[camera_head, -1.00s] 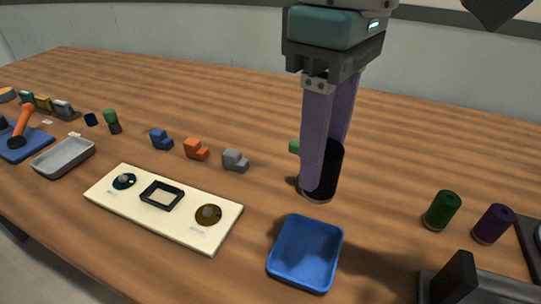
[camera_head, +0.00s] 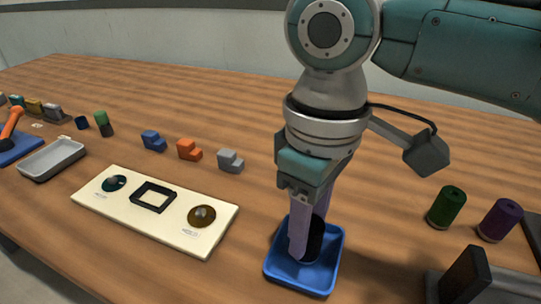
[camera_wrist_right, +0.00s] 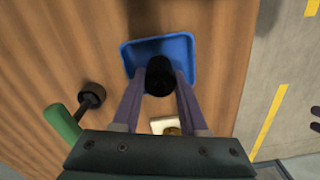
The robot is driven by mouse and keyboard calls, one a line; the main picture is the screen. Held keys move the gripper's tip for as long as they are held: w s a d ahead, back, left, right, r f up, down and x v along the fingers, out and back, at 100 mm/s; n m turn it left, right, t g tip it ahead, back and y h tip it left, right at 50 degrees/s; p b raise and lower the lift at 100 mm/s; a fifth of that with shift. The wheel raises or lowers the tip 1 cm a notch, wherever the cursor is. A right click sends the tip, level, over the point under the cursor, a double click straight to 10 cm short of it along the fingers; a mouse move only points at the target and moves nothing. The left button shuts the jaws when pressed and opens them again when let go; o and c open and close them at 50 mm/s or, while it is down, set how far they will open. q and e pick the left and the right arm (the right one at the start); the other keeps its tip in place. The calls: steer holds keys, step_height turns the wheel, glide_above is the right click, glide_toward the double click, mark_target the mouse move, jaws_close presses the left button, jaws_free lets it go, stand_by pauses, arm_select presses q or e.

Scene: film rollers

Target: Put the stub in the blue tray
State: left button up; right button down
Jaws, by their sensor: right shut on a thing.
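The stub, a black cylinder (camera_head: 315,242), is gripped upright between the purple fingers of my right gripper (camera_head: 307,238). It is inside the outline of the blue tray (camera_head: 322,284), low over its floor; I cannot tell whether it touches the bottom. In the right wrist view the stub (camera_wrist_right: 159,76) shows between the fingertips of the right gripper (camera_wrist_right: 160,82), in front of the blue tray (camera_wrist_right: 185,44). My fingers hide part of the stub and the tray. My left gripper is not in view.
A cream panel (camera_head: 125,211) with a black frame and two dials lies left of the tray. Green (camera_head: 446,207) and purple (camera_head: 498,220) rollers stand to the right, by a dark grey fixture (camera_head: 466,280). Blue, orange and grey stepped blocks sit behind the panel. A grey tray (camera_head: 51,160) is far left.

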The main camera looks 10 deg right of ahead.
steer(key=shift+f, duration=0.1)
steer(key=shift+c, duration=2.2)
jaws_free()
step_height(320, 180, up, 11)
steer(key=p, duration=0.3)
steer(key=s+a+f+m+t+y, duration=0.1)
steer(key=s+a+f+t+y, duration=0.1)
steer(key=s+a+f+y, duration=0.45)
steer(key=s+d+m+h, duration=0.1)
steer(key=d, duration=0.1)
steer(key=s+d+f+m+h, duration=0.1)
steer(key=s+d, duration=0.1)
steer(key=s+d+t+h, duration=0.1)
steer(key=shift+s+d+f+m+h, duration=0.15)
steer(key=shift+d+f+m+h, duration=0.15)
steer(key=shift+d+m, duration=0.1)
steer(key=s+d+h, duration=0.1)
steer(key=s+d, duration=0.1)
steer(key=d, duration=0.1)
steer(key=s+d+m+h, duration=0.1)
steer(key=d, duration=0.2)
steer(key=s+d+f+m+h, duration=0.1)
steer(key=s+d, duration=0.1)
steer(key=d, duration=0.1)
steer(key=shift+s+t, duration=0.35)
steer(key=shift+t, duration=0.05)
